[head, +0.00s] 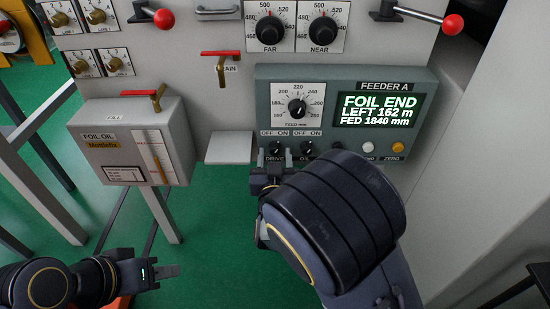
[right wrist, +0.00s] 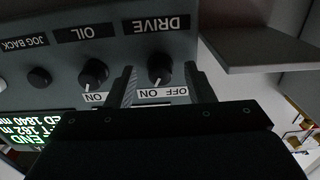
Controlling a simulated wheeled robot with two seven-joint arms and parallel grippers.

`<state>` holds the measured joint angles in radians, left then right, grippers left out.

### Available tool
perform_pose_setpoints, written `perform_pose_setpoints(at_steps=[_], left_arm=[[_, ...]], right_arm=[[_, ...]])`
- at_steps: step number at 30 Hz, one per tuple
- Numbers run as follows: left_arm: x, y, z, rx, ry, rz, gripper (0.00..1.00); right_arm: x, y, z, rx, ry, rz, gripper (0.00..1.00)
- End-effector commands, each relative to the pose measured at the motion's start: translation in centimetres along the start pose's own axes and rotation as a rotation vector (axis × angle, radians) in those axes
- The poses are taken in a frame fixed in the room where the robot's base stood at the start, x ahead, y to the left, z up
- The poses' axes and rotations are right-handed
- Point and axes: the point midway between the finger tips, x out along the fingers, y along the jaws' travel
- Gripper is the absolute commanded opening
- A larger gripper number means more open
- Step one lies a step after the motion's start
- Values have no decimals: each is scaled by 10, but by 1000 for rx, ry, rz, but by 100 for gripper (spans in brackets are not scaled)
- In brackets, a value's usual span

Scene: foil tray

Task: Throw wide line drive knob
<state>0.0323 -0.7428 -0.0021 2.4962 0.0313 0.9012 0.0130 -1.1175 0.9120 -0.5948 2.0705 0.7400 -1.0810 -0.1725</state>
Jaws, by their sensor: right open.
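The black DRIVE knob (head: 277,148) is at the lower left of the grey-green FEEDER A panel (head: 262,92), below OFF and ON marks. My right gripper (head: 265,170) is just below it in the head view. In the right wrist view, turned upside down, my right gripper (right wrist: 163,85) is open, with the DRIVE knob (right wrist: 159,68) between its fingers and apart from both. Its white pointer faces the OFF/ON strip; I cannot tell which mark it meets. My left gripper (head: 165,271) is at the lower left, far from the panel; I cannot tell its opening.
The OIL knob (right wrist: 93,72) is close beside one right finger. A FEED dial (head: 297,107) and a lit FOIL END display (head: 380,107) are above. A pale ledge (head: 229,148) juts out left of the DRIVE knob. A FOIL OIL box (head: 135,140) stands further left.

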Motion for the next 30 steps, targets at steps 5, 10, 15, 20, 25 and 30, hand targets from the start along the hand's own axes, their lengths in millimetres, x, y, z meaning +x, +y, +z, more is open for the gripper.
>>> perform_pose_setpoints(at_steps=[5,10,15,20,25,30], left_arm=[[0,0,0,0,0,0,36],[0,0,0,0,0,0,36],[0,0,0,0,0,0,36],[0,0,0,0,0,0,36],[-2,1,-1,0,0,0,36],[-7,3,-3,0,0,0,36]], right_arm=[[2,0,0,-1,0,-1,48],[2,0,0,0,-1,-1,39],[2,0,0,0,-1,-1,17],[2,0,0,-1,-1,0,4],[2,0,-1,-19,-1,-1,4],[2,0,-2,-85,-2,-1,4]])
